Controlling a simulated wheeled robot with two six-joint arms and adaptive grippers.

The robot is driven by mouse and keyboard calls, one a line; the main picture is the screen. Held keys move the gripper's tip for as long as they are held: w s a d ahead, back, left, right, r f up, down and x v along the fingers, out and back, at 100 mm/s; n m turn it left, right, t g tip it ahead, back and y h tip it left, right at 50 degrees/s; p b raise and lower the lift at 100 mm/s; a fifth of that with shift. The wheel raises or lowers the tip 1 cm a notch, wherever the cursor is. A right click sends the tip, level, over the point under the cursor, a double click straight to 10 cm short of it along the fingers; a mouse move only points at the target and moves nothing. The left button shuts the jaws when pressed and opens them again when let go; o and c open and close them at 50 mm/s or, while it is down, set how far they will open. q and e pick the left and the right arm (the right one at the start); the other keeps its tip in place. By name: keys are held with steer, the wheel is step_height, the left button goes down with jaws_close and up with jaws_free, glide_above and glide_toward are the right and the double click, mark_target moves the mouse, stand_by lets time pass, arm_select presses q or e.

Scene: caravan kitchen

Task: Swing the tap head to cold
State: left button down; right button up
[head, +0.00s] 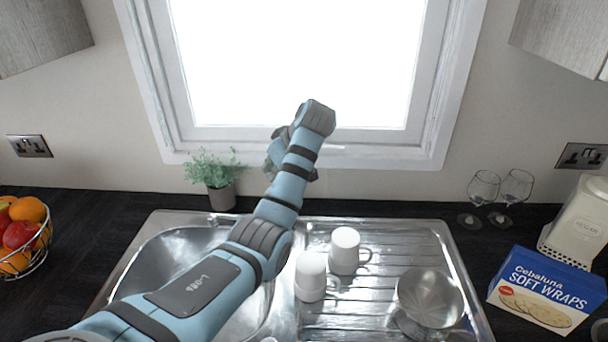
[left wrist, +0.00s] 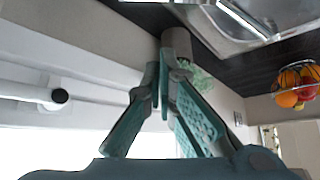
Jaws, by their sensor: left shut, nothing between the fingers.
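My right gripper is in neither view.
A potted plant (head: 220,180) stands behind the sink, left of my arm. Two white mugs (head: 311,275) (head: 345,250) and a metal bowl (head: 430,298) are on the drainer. A fruit basket (head: 40,253), glasses (head: 483,188) and a wraps box (head: 545,292) stand at the sides.

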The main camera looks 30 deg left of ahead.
arm_select(q)
steer(key=f, duration=0.2)
steer(key=s+a+f+p, duration=0.1)
steer(key=f, duration=0.1)
steer(key=a+f, duration=0.1)
steer(key=f, duration=0.1)
steer(key=shift+s+a+f+p, duration=0.15)
steer(key=shift+s+f+p, duration=0.05)
steer(key=shift+f+p, duration=0.1)
steer(key=shift+s+d, duration=0.1)
steer(key=shift+d, duration=0.1)
steer(key=shift+f, duration=0.1)
steer(key=shift+w+a+f, duration=0.1)
steer(key=shift+w, duration=0.15)
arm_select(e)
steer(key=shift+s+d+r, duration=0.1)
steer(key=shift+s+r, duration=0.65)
arm_select(q)
steer(key=shift+s, duration=0.2)
